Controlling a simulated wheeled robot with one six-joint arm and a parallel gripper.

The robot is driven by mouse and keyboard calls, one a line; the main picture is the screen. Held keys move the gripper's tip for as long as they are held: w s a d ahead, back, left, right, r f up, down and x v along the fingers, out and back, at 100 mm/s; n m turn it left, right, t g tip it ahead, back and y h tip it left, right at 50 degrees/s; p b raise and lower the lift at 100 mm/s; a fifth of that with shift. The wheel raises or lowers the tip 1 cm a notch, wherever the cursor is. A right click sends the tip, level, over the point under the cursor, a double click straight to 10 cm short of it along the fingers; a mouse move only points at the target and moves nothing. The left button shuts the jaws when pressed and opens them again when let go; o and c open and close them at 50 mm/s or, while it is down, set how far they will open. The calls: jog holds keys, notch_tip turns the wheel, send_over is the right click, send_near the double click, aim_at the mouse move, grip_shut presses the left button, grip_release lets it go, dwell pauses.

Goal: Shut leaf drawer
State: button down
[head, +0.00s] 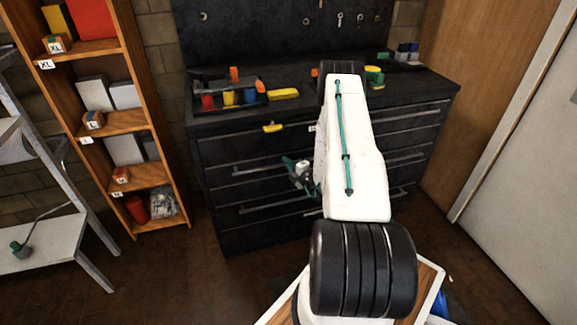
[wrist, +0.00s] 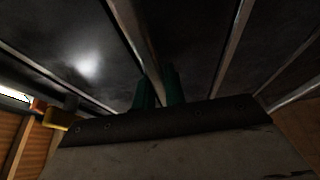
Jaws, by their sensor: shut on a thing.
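The dark drawer cabinet (head: 225,150) stands ahead in the head view, with several drawers that have long metal bar handles. My gripper (head: 293,164) is at the cabinet's front, partly hidden by my white arm. It is at a drawer handle (head: 255,171) in the left column. In the wrist view, my green fingers (wrist: 159,85) are shut on a metal bar handle (wrist: 133,32) that runs between them. I cannot tell which drawer is the leaf drawer, since no leaf mark is legible. How far the held drawer stands out is also unclear.
The worktop (head: 220,122) carries coloured blocks and a yellow item (head: 284,94). Another yellow item (head: 272,127) is at the top drawer's front. An orange shelf (head: 160,175) and a grey rack (head: 60,225) stand left. Dark floor (head: 175,275) is clear before the cabinet's left side.

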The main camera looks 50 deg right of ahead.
jog(key=c, duration=1.4)
grip_release()
jog(key=shift+w+d, duration=0.15)
jog(key=shift+c, duration=0.2)
jog(key=s+a, duration=0.1)
jog(key=s, duration=0.6)
jog(key=shift+s+a, duration=0.15)
jog(key=shift+s, duration=0.2)
